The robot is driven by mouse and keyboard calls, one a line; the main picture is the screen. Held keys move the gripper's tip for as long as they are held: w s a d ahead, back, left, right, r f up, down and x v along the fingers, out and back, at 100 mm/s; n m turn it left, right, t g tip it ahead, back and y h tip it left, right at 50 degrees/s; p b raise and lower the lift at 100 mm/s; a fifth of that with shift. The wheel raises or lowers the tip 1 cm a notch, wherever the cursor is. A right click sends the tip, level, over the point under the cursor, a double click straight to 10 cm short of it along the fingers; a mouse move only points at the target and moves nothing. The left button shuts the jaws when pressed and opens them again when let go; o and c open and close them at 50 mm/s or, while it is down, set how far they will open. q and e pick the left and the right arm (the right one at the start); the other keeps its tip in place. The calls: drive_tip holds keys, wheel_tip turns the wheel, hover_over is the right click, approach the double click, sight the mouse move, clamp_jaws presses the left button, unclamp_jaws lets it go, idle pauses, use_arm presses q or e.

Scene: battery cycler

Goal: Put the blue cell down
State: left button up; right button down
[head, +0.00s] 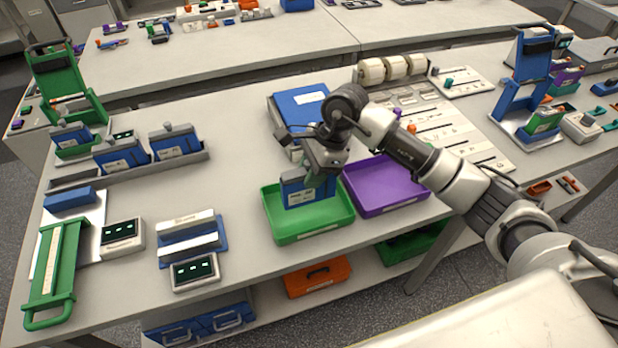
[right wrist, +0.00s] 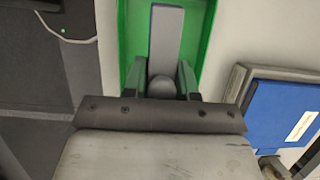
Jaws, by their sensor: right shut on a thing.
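The blue cell (head: 299,192), with a white label on its front, is upright over the green tray (head: 283,236), its lower part within the tray's outline. My right gripper (head: 320,176) is above the cell and shut on it. In the right wrist view, the fingers (right wrist: 162,84) close around the round grey knob on top of the blue cell (right wrist: 165,42). The green tray (right wrist: 207,40) shows around it there. I cannot tell whether the cell's bottom touches the tray floor. My left gripper is not in view.
A purple tray (head: 375,208) stands right beside the green tray. A blue box (head: 303,100) is behind it. More blue cells (head: 123,154) stand in a grey rack at the left. A device with a lit display (head: 195,271) is at the front left. The table's front edge is close.

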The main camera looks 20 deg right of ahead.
drive_tip(key=shift+w+a+f, duration=0.1)
drive_tip(key=shift+w+f, duration=0.15)
drive_tip(key=shift+w, duration=0.25)
wheel_tip(320, 180, down, 4)
drive_tip(key=shift+r+p, duration=0.25)
drive_tip(key=shift+p, duration=0.7)
drive_tip(key=shift+f, duration=0.25)
drive_tip(key=shift+f, duration=0.1)
drive_tip(key=c, duration=1.3)
unclamp_jaws()
drive_tip(key=shift+f+b, duration=0.15)
drive_tip(key=shift+b, duration=0.15)
drive_tip(key=shift+c, duration=0.2)
drive_tip(key=o, duration=0.5)
drive_tip(key=shift+s, duration=0.1)
drive_tip(key=shift+c, duration=0.2)
